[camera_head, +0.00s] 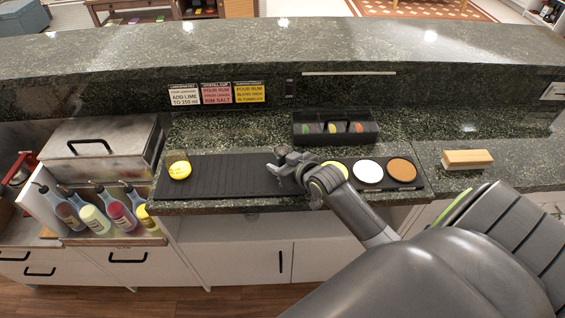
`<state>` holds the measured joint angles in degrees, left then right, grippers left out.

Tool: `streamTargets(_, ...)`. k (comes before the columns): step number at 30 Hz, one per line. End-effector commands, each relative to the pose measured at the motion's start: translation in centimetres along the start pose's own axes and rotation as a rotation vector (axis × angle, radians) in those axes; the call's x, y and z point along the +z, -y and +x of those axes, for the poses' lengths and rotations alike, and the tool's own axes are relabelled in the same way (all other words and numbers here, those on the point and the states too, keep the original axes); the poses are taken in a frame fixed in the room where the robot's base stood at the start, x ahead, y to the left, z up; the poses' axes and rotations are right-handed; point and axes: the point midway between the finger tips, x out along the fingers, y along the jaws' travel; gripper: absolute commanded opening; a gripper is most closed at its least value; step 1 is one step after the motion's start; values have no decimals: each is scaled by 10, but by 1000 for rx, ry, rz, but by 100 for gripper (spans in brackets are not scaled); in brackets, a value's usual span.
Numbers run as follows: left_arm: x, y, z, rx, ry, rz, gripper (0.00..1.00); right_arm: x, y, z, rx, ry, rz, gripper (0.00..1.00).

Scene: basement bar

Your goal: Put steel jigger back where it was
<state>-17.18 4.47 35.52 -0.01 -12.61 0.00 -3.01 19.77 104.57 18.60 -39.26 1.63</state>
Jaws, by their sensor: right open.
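My right gripper (278,162) is open over the middle of the long black bar mat (225,176) on the counter. A small grey shape shows at its fingertips, but I cannot tell whether it is the steel jigger or part of the gripper. I cannot make out the jigger clearly anywhere else. My right arm comes in from the lower right and covers part of the mat. A yellow disc (180,170) sits at the mat's left end. A partly hidden yellow disc (335,168), a white disc (367,172) and an orange disc (402,170) lie at its right end. My left gripper is not in view.
A black compartment tray (335,140) stands behind the mat. Three recipe cards (217,94) are on the raised ledge's front. Several bottles (120,213) and a lidded metal bin (100,147) are at the left. The mat's left half is mostly clear.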

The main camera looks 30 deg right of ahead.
Motion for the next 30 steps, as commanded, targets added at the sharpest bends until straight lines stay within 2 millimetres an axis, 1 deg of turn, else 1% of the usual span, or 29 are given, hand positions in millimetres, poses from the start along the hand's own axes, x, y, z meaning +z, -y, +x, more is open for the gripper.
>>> streamTargets(3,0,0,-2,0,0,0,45,-4,0,-2,0,-1,0,45)
streamTargets(5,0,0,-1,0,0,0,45,-3,0,-5,0,0,-1,45)
streamTargets(8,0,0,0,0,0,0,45,-2,0,-16,1,0,-2,45)
streamTargets(21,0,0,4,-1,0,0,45,-2,0,-93,-1,1,-3,45)
streamTargets(25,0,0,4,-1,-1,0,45,-2,-1,-110,1,1,-3,45)
streamTargets(30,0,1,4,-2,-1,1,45,-3,0,-120,0,0,-1,45)
